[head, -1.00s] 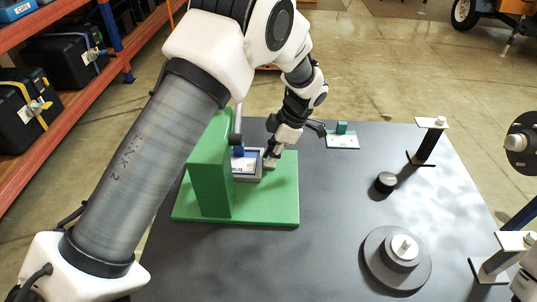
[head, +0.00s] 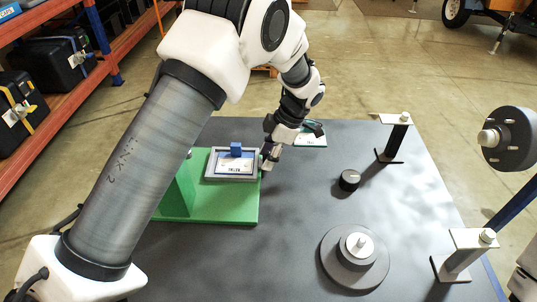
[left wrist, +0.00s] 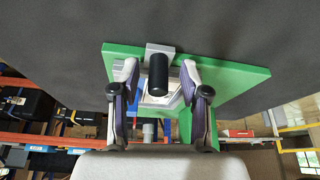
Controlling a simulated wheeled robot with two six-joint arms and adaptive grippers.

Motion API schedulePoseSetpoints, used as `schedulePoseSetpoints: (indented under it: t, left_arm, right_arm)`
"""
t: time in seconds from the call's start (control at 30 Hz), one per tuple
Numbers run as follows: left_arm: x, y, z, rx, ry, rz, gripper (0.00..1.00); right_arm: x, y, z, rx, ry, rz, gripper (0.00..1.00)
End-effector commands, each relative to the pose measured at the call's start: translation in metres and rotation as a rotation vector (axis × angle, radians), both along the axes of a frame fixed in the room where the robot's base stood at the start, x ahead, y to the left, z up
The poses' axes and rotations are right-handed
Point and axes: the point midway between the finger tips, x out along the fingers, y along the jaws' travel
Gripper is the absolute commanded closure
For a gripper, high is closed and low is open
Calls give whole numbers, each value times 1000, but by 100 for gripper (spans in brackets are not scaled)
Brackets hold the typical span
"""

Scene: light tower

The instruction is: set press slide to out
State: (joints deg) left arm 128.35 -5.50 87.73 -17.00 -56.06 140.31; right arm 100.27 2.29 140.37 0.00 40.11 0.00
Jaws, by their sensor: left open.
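The press stands on a green base (head: 215,212) at the left of the dark table, and my left arm covers much of its green column (head: 180,190). The grey slide tray (head: 210,172) holds a white labelled plate with a blue block (head: 236,149) and reaches the base's right edge. My left gripper (head: 267,160) is at the slide's right end. In the left wrist view the gripper (left wrist: 160,78) is open, with a finger on each side of the slide's black upright handle (left wrist: 158,72) and gaps visible. My right gripper is out of view.
A teal-topped plate (head: 311,138) lies behind my left gripper. A black knob (head: 349,180), a stepped round disc (head: 340,275) and two posts (head: 393,143) (head: 462,258) stand to the right. Bare table lies between the press and these.

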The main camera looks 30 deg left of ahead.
Motion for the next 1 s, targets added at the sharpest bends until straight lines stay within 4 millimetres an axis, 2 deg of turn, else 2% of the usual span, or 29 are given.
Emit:
schedulePoseSetpoints:
  t: [0.17,0.5,0.6,0.73,1.0]
  left_arm:
    - [5,-5,14,1,-4,-2,54]
    - [23,-32,90,0,-5,-2,54]
    - [26,-37,104,1,-2,-1,54]
    - [27,-40,111,1,0,-1,54]
    - [27,-39,111,1,1,-1,54]
  right_arm:
    - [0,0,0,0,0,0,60]
    - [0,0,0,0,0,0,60]
    - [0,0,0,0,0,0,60]
    - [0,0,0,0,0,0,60]
    - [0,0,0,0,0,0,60]
